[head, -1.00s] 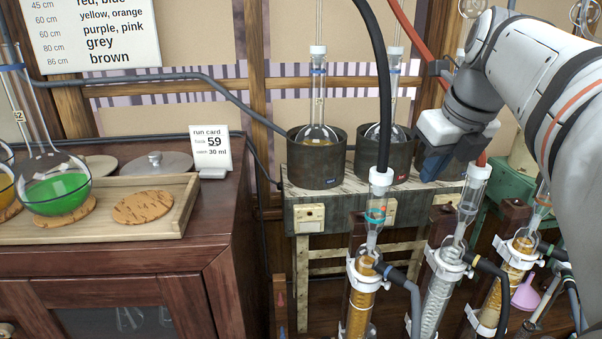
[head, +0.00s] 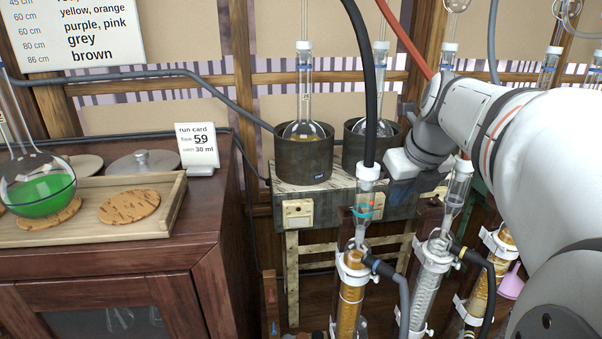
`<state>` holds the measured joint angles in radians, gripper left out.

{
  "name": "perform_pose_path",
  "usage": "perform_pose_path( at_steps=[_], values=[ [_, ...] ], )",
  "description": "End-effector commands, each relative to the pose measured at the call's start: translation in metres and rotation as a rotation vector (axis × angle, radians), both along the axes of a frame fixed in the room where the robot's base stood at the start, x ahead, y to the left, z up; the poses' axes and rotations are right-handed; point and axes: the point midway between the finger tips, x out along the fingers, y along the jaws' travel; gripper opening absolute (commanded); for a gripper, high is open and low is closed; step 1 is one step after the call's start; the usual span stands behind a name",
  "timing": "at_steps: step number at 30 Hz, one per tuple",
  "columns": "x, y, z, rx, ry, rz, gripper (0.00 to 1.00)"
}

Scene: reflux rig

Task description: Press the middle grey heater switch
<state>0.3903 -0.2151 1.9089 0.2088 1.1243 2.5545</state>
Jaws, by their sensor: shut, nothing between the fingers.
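A row of heaters stands on a pale-topped bench with a grey front (head: 335,209). A cream switch plate (head: 298,213) is on the left of that front. A second, middle plate (head: 379,204) is partly hidden behind glassware, so the state of its switch cannot be told. My gripper (head: 402,164) is just right of the second heater, at the bench's front edge and above and right of the middle plate. Its white body shows, but its fingers are mostly hidden. It is shut and holds nothing. I see no contact with a switch.
Dark heaters (head: 303,160) hold round flasks. Clamped glass columns (head: 352,290) with hoses stand close in front of the bench. A black hose (head: 369,90) hangs before the second heater. A wooden cabinet (head: 130,262) with a tray and run card (head: 198,146) is at left.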

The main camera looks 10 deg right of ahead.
Motion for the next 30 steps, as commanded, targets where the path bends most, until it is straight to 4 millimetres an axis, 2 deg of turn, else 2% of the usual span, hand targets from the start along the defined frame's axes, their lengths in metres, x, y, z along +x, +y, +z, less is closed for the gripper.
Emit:
perform_pose_path(
  at_steps=[9, 15, 21, 30],
  values=[
    [0.026, 0.004, -0.066, 0.001, 0.004, 0.001, 0.00],
    [0.042, 0.006, -0.102, 0.001, 0.003, 0.001, 0.00],
    [0.069, 0.009, -0.098, 0.000, 0.001, 0.000, 0.00],
    [0.079, 0.010, -0.099, -0.001, -0.001, -0.003, 0.00]
  ],
)
